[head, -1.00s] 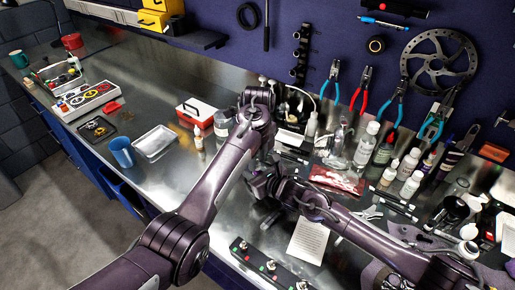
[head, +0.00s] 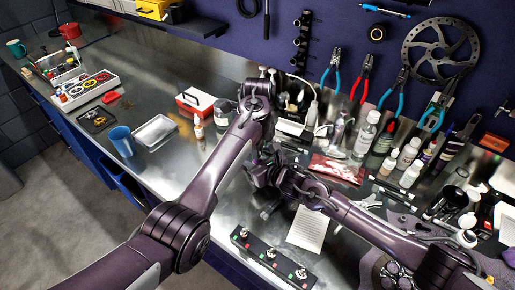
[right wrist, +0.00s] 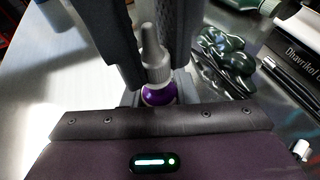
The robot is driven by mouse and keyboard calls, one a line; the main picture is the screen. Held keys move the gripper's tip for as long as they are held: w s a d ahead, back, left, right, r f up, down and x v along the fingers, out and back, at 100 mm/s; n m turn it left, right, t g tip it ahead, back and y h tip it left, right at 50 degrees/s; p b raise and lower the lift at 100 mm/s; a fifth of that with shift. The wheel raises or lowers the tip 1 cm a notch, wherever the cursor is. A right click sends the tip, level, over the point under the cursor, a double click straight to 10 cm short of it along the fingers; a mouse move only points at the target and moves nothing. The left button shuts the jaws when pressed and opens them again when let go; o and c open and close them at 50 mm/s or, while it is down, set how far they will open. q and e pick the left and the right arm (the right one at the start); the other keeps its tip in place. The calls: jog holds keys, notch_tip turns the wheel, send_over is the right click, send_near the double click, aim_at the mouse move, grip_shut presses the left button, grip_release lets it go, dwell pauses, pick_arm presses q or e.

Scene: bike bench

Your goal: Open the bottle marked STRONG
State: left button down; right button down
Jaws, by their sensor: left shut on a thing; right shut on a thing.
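A small bottle with a purple body (right wrist: 158,94) and a pale grey nozzle cap (right wrist: 154,52) stands upright in the right wrist view. My right gripper (right wrist: 160,100) is shut on its body. Two dark fingers of my left gripper (right wrist: 145,60) come down on either side of the cap, shut on it. No marking on the bottle can be read. In the head view, my left gripper (head: 272,158) and right gripper (head: 260,178) meet over the middle of the bench, and the arms hide the bottle.
Several other bottles (head: 366,136) crowd the bench at the right. A red packet (head: 338,168) and a printed sheet (head: 309,228) lie near my right arm. A switch strip (head: 268,252) runs along the front edge.

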pick_arm(q)
jog(key=n, duration=0.4)
jog(key=shift+n, duration=0.3)
jog(key=c, duration=1.4)
grip_release()
jog(key=shift+r, duration=0.1)
notch_tip(320, 180, up, 4)
jog(key=shift+r, duration=0.15)
jog(key=shift+c, duration=0.3)
notch_tip(320, 180, up, 3)
jog(key=m, duration=0.5)
jog(key=shift+r+m, duration=0.15)
jog(key=shift+m, duration=0.75)
notch_tip(320, 180, down, 8)
jog(key=shift+r, duration=0.1)
